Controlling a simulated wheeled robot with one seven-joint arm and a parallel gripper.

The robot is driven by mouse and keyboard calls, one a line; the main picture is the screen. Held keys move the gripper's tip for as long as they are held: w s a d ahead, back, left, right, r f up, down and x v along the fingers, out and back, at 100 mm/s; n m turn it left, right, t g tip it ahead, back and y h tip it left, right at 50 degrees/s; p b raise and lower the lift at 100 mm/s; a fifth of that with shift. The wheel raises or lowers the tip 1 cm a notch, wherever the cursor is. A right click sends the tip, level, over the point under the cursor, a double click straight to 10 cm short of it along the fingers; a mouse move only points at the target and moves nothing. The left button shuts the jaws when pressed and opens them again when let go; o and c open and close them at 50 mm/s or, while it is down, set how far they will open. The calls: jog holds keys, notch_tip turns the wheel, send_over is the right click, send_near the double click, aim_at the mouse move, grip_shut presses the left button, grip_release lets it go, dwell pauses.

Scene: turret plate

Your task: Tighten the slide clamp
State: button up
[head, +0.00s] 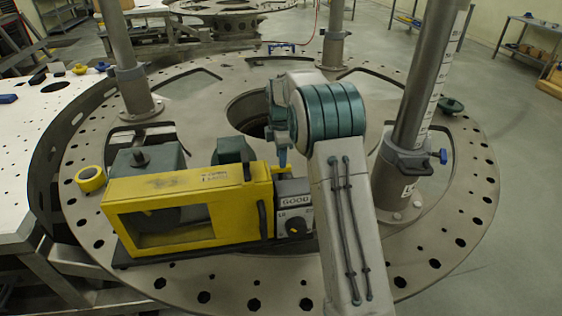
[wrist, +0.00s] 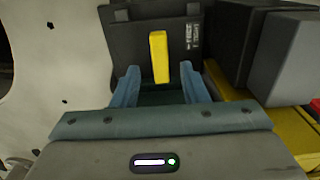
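A short yellow lever (wrist: 159,55) stands upright in front of a dark block (wrist: 135,40) with small white lettering in the wrist view. My gripper (wrist: 159,78) is open, with one blue finger on each side of the lever and visible gaps between. In the head view my gripper (head: 281,150) points down just behind the yellow machine housing (head: 180,208), near its right end.
The machine stands on a round, holed plate (head: 215,290). A grey box with a dial (head: 294,222) reads "GOOD". A yellow roll (head: 90,178) lies at left.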

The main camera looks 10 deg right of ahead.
aim_at(281, 178)
jog(key=shift+f, duration=1.8)
grip_shut()
